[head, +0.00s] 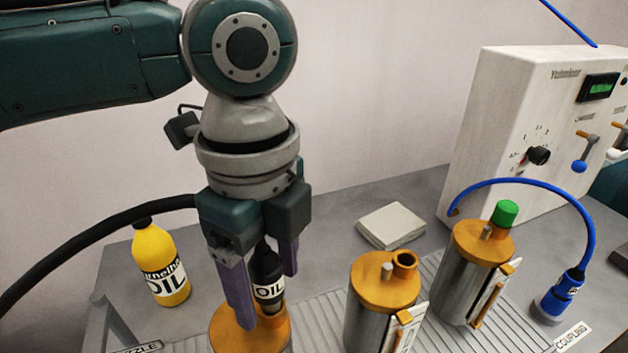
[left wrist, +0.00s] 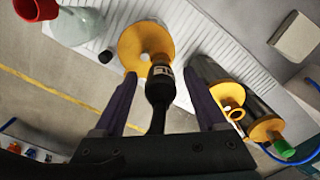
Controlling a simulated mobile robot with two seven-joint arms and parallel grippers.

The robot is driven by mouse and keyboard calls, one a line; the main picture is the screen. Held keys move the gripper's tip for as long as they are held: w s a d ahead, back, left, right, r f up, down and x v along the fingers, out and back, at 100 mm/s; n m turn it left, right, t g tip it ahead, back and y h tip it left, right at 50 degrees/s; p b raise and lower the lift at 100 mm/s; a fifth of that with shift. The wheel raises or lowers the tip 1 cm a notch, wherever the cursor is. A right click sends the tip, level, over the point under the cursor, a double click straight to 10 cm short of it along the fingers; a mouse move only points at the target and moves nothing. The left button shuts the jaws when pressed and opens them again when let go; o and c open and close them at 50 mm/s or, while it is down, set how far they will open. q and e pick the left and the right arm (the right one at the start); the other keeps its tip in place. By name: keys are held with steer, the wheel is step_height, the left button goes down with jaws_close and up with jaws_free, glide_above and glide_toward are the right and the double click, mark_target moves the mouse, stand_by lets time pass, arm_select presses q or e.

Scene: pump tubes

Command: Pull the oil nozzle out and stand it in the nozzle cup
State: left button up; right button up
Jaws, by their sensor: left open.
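The oil nozzle (head: 266,275) is black with a white OIL label and stands upright in the orange-topped canister (head: 225,330) at front left. It also shows in the left wrist view (left wrist: 160,84). My left gripper (head: 266,298) is open, its purple fingers on either side of the nozzle. I cannot tell whether they touch it. A black hose (head: 95,238) runs in from the left and passes behind the gripper. I cannot clearly identify the nozzle cup. My right gripper is not in view.
A yellow oil bottle (head: 160,262) stands left of the gripper. Two more orange-topped canisters (head: 386,283) (head: 482,243) stand to the right, one green-capped. A pale block (head: 391,225) lies behind.

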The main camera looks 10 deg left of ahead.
arm_select(q)
steer(key=shift+f, duration=1.35)
jaws_close()
jaws_free()
steer(key=shift+r, duration=0.15)
